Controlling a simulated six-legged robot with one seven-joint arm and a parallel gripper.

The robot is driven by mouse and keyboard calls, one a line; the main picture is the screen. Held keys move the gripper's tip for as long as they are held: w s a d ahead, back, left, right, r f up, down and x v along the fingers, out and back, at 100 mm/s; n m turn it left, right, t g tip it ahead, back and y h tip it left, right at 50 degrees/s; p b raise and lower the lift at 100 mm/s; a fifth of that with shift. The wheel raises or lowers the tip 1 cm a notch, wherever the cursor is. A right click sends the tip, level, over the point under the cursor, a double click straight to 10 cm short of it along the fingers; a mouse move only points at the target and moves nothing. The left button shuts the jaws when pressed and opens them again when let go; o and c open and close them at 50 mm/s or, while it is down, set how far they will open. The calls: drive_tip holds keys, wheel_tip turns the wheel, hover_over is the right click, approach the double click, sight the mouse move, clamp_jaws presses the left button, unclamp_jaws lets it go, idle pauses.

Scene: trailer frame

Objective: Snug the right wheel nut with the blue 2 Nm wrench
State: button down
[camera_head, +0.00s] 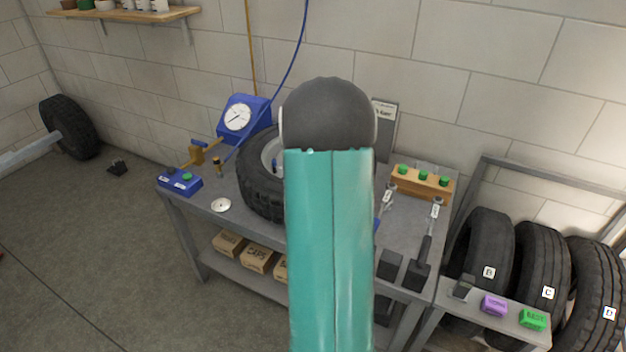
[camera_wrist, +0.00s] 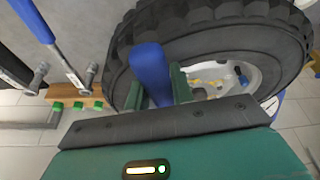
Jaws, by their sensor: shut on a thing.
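In the wrist view, my gripper (camera_wrist: 160,90) has its green fingers shut on a blue rounded handle (camera_wrist: 150,68). The handle's far end is hidden, so I cannot tell which tool it is. Beyond it is the wheel, a black tire (camera_wrist: 205,38) around a pale rim (camera_wrist: 245,78) with yellowish parts and a small blue piece. The right nut cannot be made out. A blue-handled wrench (camera_wrist: 62,52) with a metal head lies apart at the left; in the head view (camera_head: 387,198) my arm partly covers it.
The bench (camera_head: 410,230) also bears a blue dial gauge (camera_head: 238,118), a blue button box (camera_head: 180,182), a wooden rack with green knobs (camera_head: 421,181) and a black-handled wrench (camera_head: 428,235). Standing tires (camera_head: 541,262) and a low shelf are at right.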

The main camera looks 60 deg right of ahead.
drive_tip(key=shift+w+a, duration=0.1)
drive_tip(key=shift+w+a+m+g, duration=0.1)
drive_tip(key=shift+w+a+m, duration=0.15)
drive_tip(key=shift+w, duration=0.25)
drive_tip(key=shift+w+a+m+g, duration=0.1)
drive_tip(key=shift+w+a+m, duration=0.05)
drive_tip(key=shift+w+m, duration=0.25)
drive_tip(key=shift+w+a+m+g, duration=0.1)
drive_tip(key=shift+w+a+m, duration=0.15)
drive_tip(key=shift+w, duration=0.4)
drive_tip(key=shift+w+a, duration=0.1)
drive_tip(key=shift+w, duration=0.3)
drive_tip(key=shift+w+a+m+g, duration=0.15)
drive_tip(key=shift+w+m, duration=0.3)
drive_tip(key=shift+w, duration=0.15)
drive_tip(key=shift+w+a+m+g, duration=0.15)
drive_tip(key=shift+w+m, duration=0.3)
drive_tip(key=shift+w, duration=0.15)
drive_tip(key=shift+w, duration=0.15)
drive_tip(key=shift+w+a+m+g, duration=0.15)
drive_tip(key=shift+w+m+g, duration=0.15)
drive_tip(key=shift+w+m, duration=0.95)
drive_tip(key=shift+w+n, duration=0.35)
drive_tip(key=shift+w, duration=0.15)
